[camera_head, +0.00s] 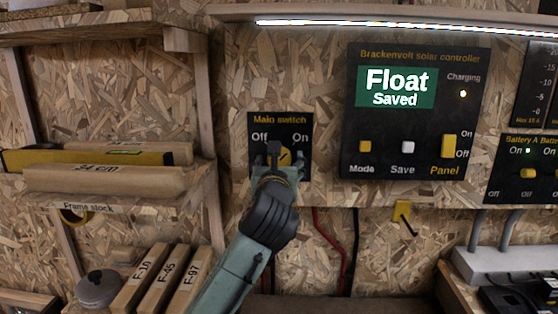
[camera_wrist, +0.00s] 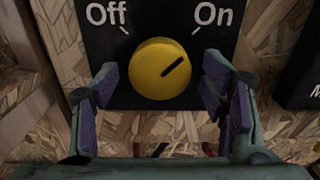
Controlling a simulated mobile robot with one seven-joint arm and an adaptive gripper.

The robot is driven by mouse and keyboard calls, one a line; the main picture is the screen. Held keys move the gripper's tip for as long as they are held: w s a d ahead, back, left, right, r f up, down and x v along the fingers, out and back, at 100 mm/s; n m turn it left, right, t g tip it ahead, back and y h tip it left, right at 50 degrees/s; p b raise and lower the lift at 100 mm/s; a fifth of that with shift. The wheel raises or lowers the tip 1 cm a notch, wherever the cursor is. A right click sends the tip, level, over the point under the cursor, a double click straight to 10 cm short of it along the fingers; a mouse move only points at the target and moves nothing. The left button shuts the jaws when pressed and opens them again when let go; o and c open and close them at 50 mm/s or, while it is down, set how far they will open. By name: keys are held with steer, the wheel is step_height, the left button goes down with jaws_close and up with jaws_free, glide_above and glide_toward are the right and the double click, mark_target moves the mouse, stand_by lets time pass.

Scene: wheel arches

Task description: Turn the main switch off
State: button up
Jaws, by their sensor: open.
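The main switch is a round yellow knob (camera_wrist: 160,70) on a black plate (camera_head: 303,128) labelled "Main switch", with "Off" at the left and "On" at the right. In the wrist view its black pointer line slants up to the right, toward "On". In the head view my gripper (camera_head: 277,160) covers most of the knob. My gripper (camera_wrist: 161,95) is open, with one purple-padded finger at each side of the knob. Gaps show between the pads and the knob in the wrist view. How far the fingertips reach along the knob's depth is hard to tell.
Right of the switch is a black solar controller (camera_head: 418,110) reading "Float Saved", with mode, save and panel controls. A battery panel (camera_head: 510,185) is farther right. Shelves with wooden frame stock (camera_head: 105,179) stand at the left. Red and black cables (camera_head: 350,250) hang below.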

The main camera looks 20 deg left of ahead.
steer(key=shift+c, duration=0.2)
steer(key=c, duration=1.1)
steer(key=shift+n, duration=0.4)
steer(key=n+b, duration=0.1)
steer(key=n, duration=0.2)
steer(key=n+b, duration=0.1)
steer(key=n, duration=0.3)
steer(key=shift+d+n, duration=0.1)
steer(key=shift+n, duration=0.2)
steer(key=n, duration=0.5)
steer(key=shift+r, duration=0.1)
steer(key=shift+n, duration=2.2)
